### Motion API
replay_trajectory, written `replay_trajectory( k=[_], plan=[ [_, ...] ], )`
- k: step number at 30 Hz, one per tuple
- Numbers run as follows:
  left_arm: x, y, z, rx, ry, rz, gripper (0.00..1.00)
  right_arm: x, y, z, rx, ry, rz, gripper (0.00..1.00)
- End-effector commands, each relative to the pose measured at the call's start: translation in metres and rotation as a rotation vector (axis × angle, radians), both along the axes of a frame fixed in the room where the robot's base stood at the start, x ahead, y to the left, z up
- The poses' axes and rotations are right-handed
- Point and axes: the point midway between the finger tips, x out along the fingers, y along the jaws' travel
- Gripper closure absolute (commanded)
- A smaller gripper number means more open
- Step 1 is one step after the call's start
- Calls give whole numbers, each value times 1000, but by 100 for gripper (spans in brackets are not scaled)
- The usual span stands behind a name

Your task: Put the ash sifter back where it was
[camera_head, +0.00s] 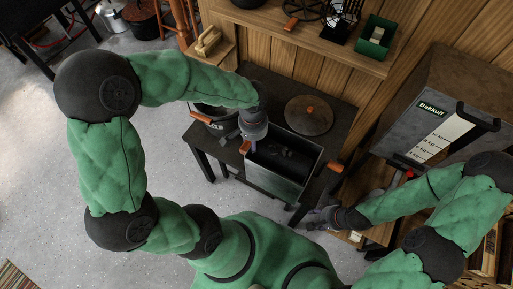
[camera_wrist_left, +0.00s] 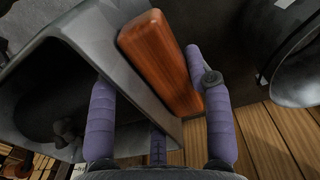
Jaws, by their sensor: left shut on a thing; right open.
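The ash sifter (camera_head: 297,185) is a grey metal box with dark lumps inside and a wooden handle at each end. In the head view it is at the dark table's front edge; I cannot tell whether it rests there or is held above. My left gripper (camera_head: 246,147) is at its left end, shut on it. In the left wrist view the purple fingers (camera_wrist_left: 158,112) are on either side of the wooden handle (camera_wrist_left: 160,60), with the sifter's wall (camera_wrist_left: 90,40) at left. My right gripper (camera_head: 322,217) is open and empty, low to the right of the sifter.
A dark pot (camera_head: 213,122) with wooden handles stands left of the sifter. A round lid (camera_head: 309,115) lies behind it on the dark table (camera_head: 254,76). A wooden shelf (camera_head: 340,55) holds a green box (camera_head: 376,37). Grey floor is open at left.

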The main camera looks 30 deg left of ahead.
Motion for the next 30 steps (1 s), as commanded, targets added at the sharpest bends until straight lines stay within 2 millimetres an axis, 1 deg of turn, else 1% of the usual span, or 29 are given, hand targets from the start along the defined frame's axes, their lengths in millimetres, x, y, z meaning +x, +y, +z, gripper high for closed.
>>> replay_trajectory(
  k=[1, 9, 10, 15, 21, 28, 30],
  plan=[
    [11, 3, -6, -1, -3, 5, 100, 0, 0, -5, 0, 0, 0, 52],
    [57, 16, -27, -1, -5, 4, 100, 0, 0, -18, 0, 0, 0, 52],
    [61, 17, -29, -1, -5, 4, 100, 0, 0, -19, 0, 0, 0, 52],
    [79, 22, -55, -1, -3, 4, 100, 0, 0, -29, 0, 0, 0, 52],
    [94, 26, -71, -1, -5, 2, 100, 0, 0, -36, 0, 0, 0, 52],
    [100, 28, -77, 0, -6, 2, 100, 0, 0, -38, 0, -1, 0, 52],
    [103, 29, -82, 0, -5, 3, 100, 0, 0, -40, 0, -1, 0, 52]
  ],
)
